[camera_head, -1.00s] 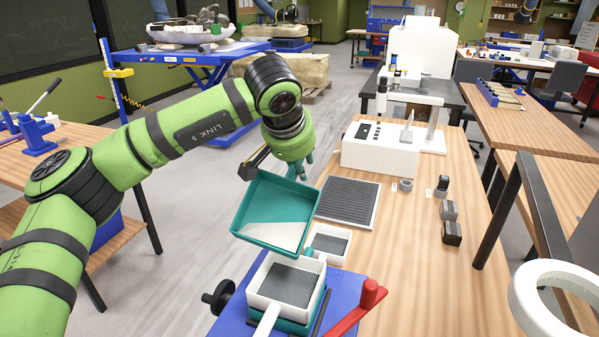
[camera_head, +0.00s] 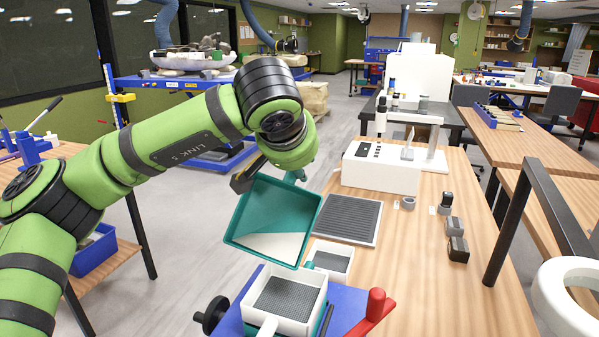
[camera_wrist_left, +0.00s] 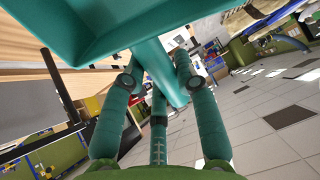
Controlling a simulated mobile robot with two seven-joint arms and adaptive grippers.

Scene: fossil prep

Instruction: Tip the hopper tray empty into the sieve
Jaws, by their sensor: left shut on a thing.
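The hopper tray (camera_head: 276,203) is teal and square, with pale material (camera_head: 272,245) lying along its lower side. My left gripper (camera_head: 298,176) is shut on its handle (camera_wrist_left: 158,68), which shows between the fingers in the left wrist view. The tray is steeply tilted, its open face towards the head camera and its lower edge just behind and above the sieve. The sieve (camera_head: 322,288) is a white square frame with grey mesh (camera_head: 286,298), on a blue stand. No pale heap shows on its mesh. My right gripper is out of view.
A smaller white-framed tray (camera_head: 345,250) and a grey ribbed mat (camera_head: 347,218) lie behind the sieve on the wooden table. A red lever (camera_head: 374,308) and a black knob (camera_head: 211,315) flank the stand. A white ring (camera_head: 545,290) is at the right edge.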

